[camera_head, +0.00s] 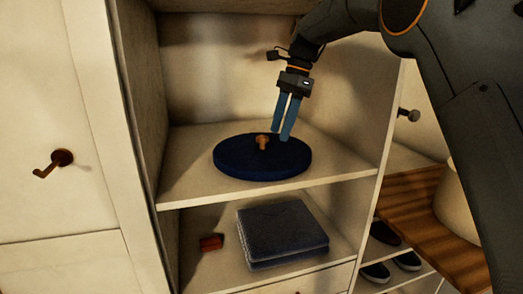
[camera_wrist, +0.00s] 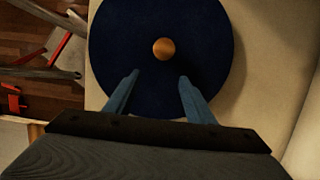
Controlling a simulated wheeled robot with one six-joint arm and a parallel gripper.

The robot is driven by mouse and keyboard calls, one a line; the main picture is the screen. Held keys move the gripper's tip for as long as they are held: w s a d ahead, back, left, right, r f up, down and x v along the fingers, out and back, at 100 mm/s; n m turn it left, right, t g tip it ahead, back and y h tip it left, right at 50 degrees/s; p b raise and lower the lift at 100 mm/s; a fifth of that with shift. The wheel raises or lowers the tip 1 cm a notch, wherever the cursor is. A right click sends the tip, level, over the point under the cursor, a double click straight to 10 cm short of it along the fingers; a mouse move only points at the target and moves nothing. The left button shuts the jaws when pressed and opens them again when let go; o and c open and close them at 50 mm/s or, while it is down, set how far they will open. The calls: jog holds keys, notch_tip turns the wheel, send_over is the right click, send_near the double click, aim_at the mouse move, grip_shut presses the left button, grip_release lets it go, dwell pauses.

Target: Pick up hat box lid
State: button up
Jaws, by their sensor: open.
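The hat box lid (camera_head: 235,160) is a flat, round, dark blue disc with a small orange-brown knob (camera_head: 262,141) on top. It lies on the upper shelf of the cabinet. In the wrist view the lid (camera_wrist: 120,60) fills the upper middle, with its knob (camera_wrist: 163,49) beyond the fingertips. My gripper (camera_head: 282,136) points down over the lid, a little right of the knob. Its two blue fingers also show in the wrist view (camera_wrist: 158,77), spread apart with nothing between them. I cannot tell whether the fingertips touch the lid.
The shelf (camera_head: 190,142) has side walls close on both sides. On the lower shelf lie a folded dark cloth stack (camera_head: 282,232) and a small red-brown thing (camera_head: 211,242). Shoes (camera_head: 376,272) stand at lower right.

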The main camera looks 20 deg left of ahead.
aim_at(263, 137)
jog(key=s+a, duration=0.1)
jog(key=s+a+p, duration=0.1)
jog(key=a, duration=0.1)
jog(key=a+p, duration=0.1)
jog(key=shift+s+a+f, duration=0.15)
jog(key=shift+s+f, duration=0.25)
jog(key=shift+f, duration=0.2)
grip_shut()
